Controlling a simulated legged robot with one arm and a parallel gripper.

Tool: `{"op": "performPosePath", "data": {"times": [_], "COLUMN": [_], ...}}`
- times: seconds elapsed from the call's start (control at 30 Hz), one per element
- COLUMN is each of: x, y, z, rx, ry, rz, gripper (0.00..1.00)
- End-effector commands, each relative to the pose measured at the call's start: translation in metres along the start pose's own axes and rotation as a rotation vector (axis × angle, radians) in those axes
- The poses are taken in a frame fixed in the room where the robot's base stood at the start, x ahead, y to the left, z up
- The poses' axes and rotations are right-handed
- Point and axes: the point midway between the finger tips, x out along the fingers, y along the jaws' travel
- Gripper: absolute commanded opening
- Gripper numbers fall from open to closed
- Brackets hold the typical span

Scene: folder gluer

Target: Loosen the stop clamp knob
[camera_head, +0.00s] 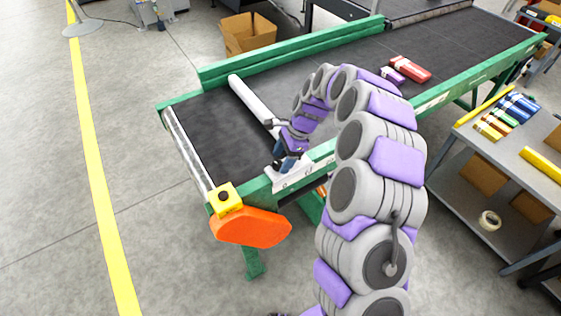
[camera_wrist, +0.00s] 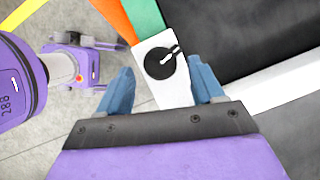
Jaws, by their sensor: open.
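The stop clamp knob (camera_wrist: 160,62) is a round black knob with a light bar-shaped mark across its face. It sits on a white clamp plate (camera_wrist: 172,93) in the wrist view. My gripper (camera_wrist: 161,66) is open, with one blue finger on each side of the plate and the knob between the fingertips in the picture. I cannot tell whether the fingers touch it. In the head view, my gripper (camera_head: 282,163) is low over the clamp plate (camera_head: 291,180) at the conveyor's near rail; the knob is not clearly visible there. The white stop bar (camera_head: 252,101) crosses the belt.
The green-framed conveyor (camera_head: 330,70) has a dark belt. A red box (camera_head: 410,68) lies farther along it. An orange guard (camera_head: 250,228) and yellow block (camera_head: 225,198) are at its near corner. A grey cart (camera_head: 515,140) stands right. Open floor lies left.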

Motion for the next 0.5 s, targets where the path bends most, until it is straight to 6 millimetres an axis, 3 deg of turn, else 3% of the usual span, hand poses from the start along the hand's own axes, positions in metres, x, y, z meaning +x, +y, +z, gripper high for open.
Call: {"op": "performPosePath", "data": {"times": [0.13,0.43,0.5], "x": [0.0109,0.012,0.012], "y": [-0.0009,-0.0013,-0.0013], "z": [0.0023,0.0023,0.0021], "rx": [0.0,0.0,0.001], "ry": [0.003,0.003,0.003], "rz": [0.001,0.0,0.0], "gripper": [0.67,0.67,0.6]}}
